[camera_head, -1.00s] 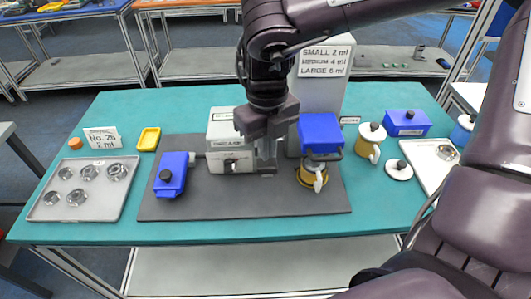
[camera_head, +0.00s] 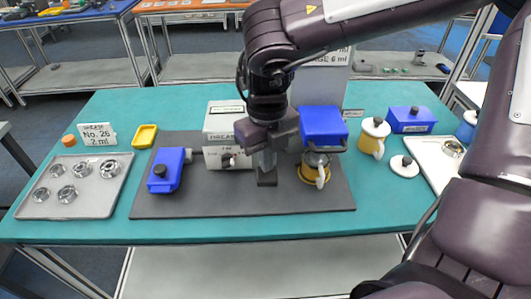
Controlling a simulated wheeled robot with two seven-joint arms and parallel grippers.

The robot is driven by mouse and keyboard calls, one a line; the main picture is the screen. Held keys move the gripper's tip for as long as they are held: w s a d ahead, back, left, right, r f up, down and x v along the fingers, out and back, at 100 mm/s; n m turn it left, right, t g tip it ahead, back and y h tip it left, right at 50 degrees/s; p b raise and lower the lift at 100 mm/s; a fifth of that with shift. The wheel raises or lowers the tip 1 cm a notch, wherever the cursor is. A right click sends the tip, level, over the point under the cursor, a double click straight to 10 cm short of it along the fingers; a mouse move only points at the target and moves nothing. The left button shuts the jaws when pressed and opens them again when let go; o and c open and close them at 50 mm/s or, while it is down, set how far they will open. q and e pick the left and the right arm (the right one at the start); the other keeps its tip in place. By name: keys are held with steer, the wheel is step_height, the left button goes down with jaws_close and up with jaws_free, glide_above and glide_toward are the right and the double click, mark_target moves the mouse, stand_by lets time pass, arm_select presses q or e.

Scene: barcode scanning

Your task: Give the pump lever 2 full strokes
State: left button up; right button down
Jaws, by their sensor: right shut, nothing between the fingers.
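On the dark mat (camera_head: 200,205) stands a white box (camera_head: 220,122) with a dark knob on its front; a small label on it is hard to read. A blue block (camera_head: 323,126) with a dark bar along its lower front sits before a tall pale column (camera_head: 335,88). I cannot tell for sure which part is the pump lever. My right gripper (camera_head: 266,182) points down, shut and empty, between the white box and the pot. It hides part of the mat. My left gripper is not in view.
A blue box with a black knob (camera_head: 166,170) adjoins the white box. Left are a tray (camera_head: 88,208) of metal cups, a yellow dish (camera_head: 144,136) and a card (camera_head: 99,136) reading "No. 26, 2 ml".

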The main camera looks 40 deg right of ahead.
step_height(320, 180, down, 2)
steer(key=shift+b, duration=0.65)
steer(key=shift+w, duration=0.1)
steer(key=shift+r, duration=0.1)
steer(key=r+p, duration=0.1)
steer(key=r, duration=0.1)
steer(key=r+p, duration=0.4)
steer(key=shift+w+d+r, duration=0.15)
steer(key=shift+w+r, duration=0.1)
steer(key=shift+r, duration=0.15)
steer(key=shift+s+r+p, duration=0.1)
steer(key=shift+r+p, duration=0.25)
steer(key=shift+p, duration=0.1)
steer(key=shift+s, duration=0.1)
